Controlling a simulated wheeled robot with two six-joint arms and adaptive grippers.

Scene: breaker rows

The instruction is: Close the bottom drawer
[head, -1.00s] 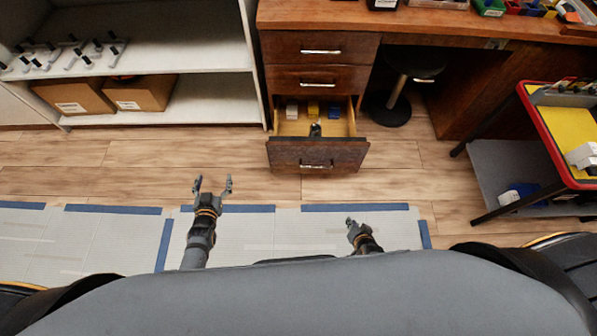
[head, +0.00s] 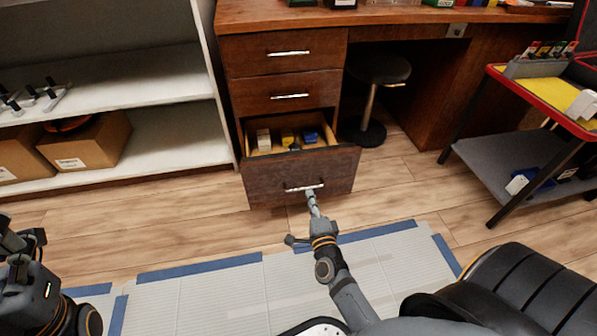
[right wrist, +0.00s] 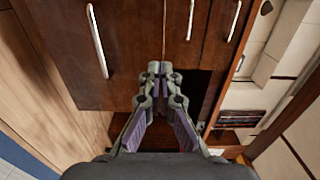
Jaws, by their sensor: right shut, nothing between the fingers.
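The bottom drawer (head: 270,180) of the wooden desk stands pulled out in the head view, with small white, yellow and blue items inside. Its silver handle (head: 304,187) is on the front. My right gripper (head: 311,196) is shut and empty, its tips by the handle's lower edge; I cannot tell whether they touch. In the right wrist view the shut fingers (right wrist: 159,68) point at the drawer front (right wrist: 110,80), with its handle (right wrist: 97,40) to their left. My left gripper (head: 22,240) shows partly at the lower left edge, far from the drawer; its jaws are unclear.
Two shut drawers (head: 285,52) are above. A round stool (head: 378,68) stands under the desk. A red-rimmed cart (head: 520,160) is at the right. A white shelf (head: 150,95) with cardboard boxes (head: 88,142) is at the left. The floor before the drawer is clear.

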